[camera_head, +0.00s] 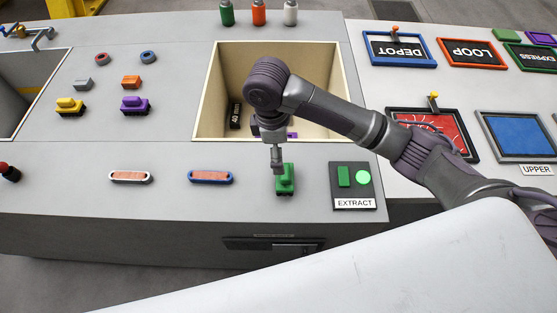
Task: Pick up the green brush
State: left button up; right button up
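The green brush (286,184) stands on the grey worktop near its front edge, bristles down, left of the EXTRACT panel. My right gripper (277,168) points down at the brush from above, and its fingertips overlap the upper left of the brush handle. The fingers are seen nearly edge-on, so I cannot tell whether they are open or shut on the handle. My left gripper is not in view.
An open bin (208,95) lies behind the brush. The EXTRACT panel (352,187) is close on the right. A blue-rimmed oval piece (210,177) lies to the left. Yellow (70,106) and purple (135,105) brushes stand farther left.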

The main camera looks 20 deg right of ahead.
aim_at(286, 176)
jog(key=shift+w+d+f, duration=0.35)
jog(key=shift+d+f, duration=0.05)
jog(key=f, duration=0.3)
jog(key=s+f, duration=0.1)
jog(key=shift+s+d+f+p, duration=0.1)
jog(key=shift+d+f+p, duration=0.15)
jog(key=shift+p, duration=0.05)
notch_tip(286, 176, down, 2)
jog(key=shift+d+f, duration=0.1)
jog(key=shift+w+f, duration=0.2)
jog(key=shift+f, duration=0.05)
jog(key=shift+s+f+p, duration=0.15)
jog(key=shift+f+p, duration=0.35)
jog(key=shift+f, duration=0.3)
notch_tip(286, 176, down, 3)
jog(key=shift+d+r, duration=0.15)
jog(key=shift+r, duration=0.05)
jog(key=shift+f, duration=0.45)
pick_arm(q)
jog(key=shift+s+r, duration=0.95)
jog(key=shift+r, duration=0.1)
pick_arm(e)
jog(key=c, duration=0.9)
